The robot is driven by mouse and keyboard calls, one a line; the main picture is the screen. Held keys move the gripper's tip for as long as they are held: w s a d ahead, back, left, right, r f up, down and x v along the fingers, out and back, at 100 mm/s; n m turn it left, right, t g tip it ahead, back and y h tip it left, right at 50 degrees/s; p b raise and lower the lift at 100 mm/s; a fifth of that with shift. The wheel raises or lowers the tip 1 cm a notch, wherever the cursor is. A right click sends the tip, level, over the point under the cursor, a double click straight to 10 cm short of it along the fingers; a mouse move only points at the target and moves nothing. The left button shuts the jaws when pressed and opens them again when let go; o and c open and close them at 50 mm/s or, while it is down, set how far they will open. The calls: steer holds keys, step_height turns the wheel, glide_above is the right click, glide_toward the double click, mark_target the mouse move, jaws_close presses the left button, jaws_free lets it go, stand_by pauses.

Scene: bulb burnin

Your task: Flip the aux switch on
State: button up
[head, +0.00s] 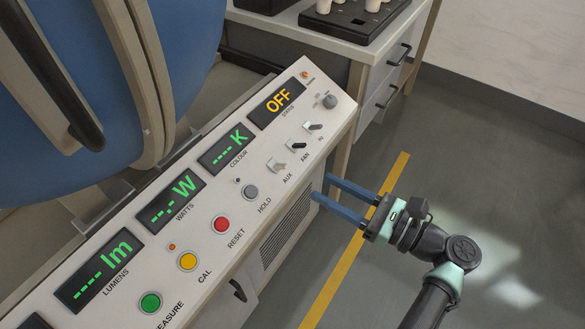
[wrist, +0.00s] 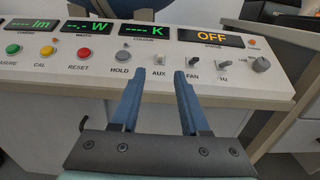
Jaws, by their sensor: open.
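The aux switch (head: 276,165) is a small pale toggle above the AUX label on the sloping white control panel (head: 208,185). It also shows in the wrist view (wrist: 159,72), in line with the gap between my fingertips. The fan switch (head: 297,146) and a third toggle (head: 314,127) sit beside it to the right. My gripper (head: 321,187) is open and empty, its two blue fingers pointing at the panel's front edge. In the wrist view my gripper (wrist: 160,74) has the right finger between the AUX and FAN labels. No contact with a switch is visible.
A grey knob (head: 329,101) sits past the toggles, below the orange OFF display (head: 276,102). Hold (head: 250,192), red reset (head: 222,224), yellow cal (head: 187,261) and green measure (head: 150,303) buttons run left. A drawer cabinet (head: 378,85) stands behind; floor to the right is clear.

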mark_target(291, 181)
steer(key=b+x, duration=0.2)
steer(key=x, duration=0.7)
jaws_close()
